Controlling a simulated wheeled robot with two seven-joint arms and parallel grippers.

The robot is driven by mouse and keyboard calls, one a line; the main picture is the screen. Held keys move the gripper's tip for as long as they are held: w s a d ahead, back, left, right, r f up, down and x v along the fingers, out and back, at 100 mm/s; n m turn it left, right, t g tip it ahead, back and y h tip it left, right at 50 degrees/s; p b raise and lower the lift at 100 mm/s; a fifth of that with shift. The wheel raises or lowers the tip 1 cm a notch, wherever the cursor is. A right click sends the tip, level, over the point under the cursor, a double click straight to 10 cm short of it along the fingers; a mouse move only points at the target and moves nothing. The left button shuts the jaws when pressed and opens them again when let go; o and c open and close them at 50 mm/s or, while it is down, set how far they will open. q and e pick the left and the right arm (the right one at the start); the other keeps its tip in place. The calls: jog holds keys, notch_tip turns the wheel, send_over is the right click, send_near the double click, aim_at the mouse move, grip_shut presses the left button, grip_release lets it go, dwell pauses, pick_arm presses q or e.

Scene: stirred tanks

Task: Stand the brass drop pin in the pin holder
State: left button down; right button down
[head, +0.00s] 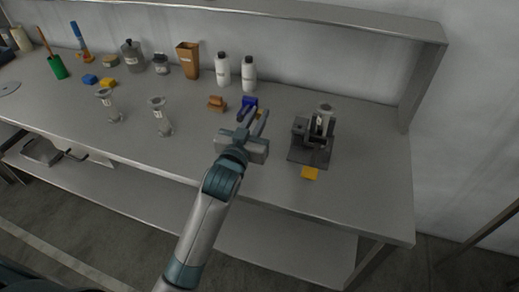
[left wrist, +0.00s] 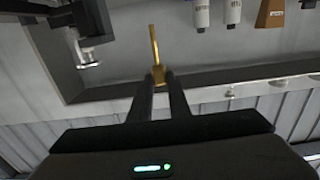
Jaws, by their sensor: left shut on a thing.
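My left gripper (head: 262,117) is over the bench, in front of the white bottles and left of the dark machine. In the left wrist view the left gripper (left wrist: 160,82) is shut on the brass drop pin (left wrist: 155,48), a thin golden rod that sticks out beyond the fingertips. I cannot make out the pin in the head view. A dark grey machine (head: 298,152) with a silver cylinder on top stands to the right of the gripper. A small blue thing (head: 248,101) lies just behind the gripper, partly covered. I cannot tell which thing is the pin holder. My right gripper is not in view.
Two white bottles (head: 223,70) and a brown bin (head: 188,60) stand along the back. Two glass-like pieces (head: 160,117) stand at the left. An orange-brown block (head: 216,103) and a yellow piece (head: 309,173) lie nearby. The bench's right end is clear.

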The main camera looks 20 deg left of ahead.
pick_arm(q)
notch_tip(320, 180, down, 6)
jog(key=shift+r+p, duration=0.15)
jog(key=shift+p, duration=0.25)
jog(key=shift+f+p, duration=0.3)
jog(key=shift+f, duration=1.55)
jog(key=shift+f, duration=0.2)
jog(key=c, duration=1.7)
grip_release()
jog(key=shift+o, duration=0.2)
jog(key=shift+r, duration=0.1)
